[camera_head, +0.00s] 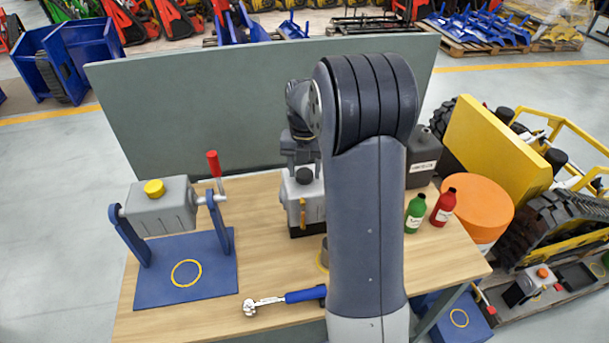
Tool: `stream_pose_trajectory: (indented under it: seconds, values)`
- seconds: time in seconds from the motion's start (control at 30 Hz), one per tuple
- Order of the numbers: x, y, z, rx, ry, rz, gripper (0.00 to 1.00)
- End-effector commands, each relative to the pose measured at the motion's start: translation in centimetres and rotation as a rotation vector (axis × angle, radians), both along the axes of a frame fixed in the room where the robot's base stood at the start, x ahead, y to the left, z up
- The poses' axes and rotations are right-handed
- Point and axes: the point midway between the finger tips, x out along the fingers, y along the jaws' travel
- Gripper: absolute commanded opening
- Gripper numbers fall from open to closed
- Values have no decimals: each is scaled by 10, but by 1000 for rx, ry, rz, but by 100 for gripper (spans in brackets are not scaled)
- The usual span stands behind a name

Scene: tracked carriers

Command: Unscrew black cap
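The black cap (304,175) sits on top of a small grey-and-black unit (303,205) with a yellow handle-like part on its front, near the middle of the table. My gripper (304,166) points down right at the cap, with its finger ends close to the cap's sides. I cannot tell whether the fingers touch the cap or how far apart they are. My arm rises in front and hides part of the table to the right of the unit.
On the wooden table (260,205) stand a grey tank with yellow cap (154,189) on a blue stand, a blue-handled tool (290,298), green (415,212) and red (443,207) bottles, and a dark canister (423,160). A grey panel (210,110) stands behind.

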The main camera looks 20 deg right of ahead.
Motion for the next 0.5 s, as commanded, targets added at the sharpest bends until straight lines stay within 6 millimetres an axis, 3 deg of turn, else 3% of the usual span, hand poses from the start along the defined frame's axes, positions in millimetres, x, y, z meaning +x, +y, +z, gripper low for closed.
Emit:
stream_pose_trajectory:
  seconds: [0.13,0.37,0.5]
  values:
    - [0,0,0,0,0,-1,61]
    - [0,0,0,-1,-2,-5,62]
    - [0,0,1,0,-2,-90,62]
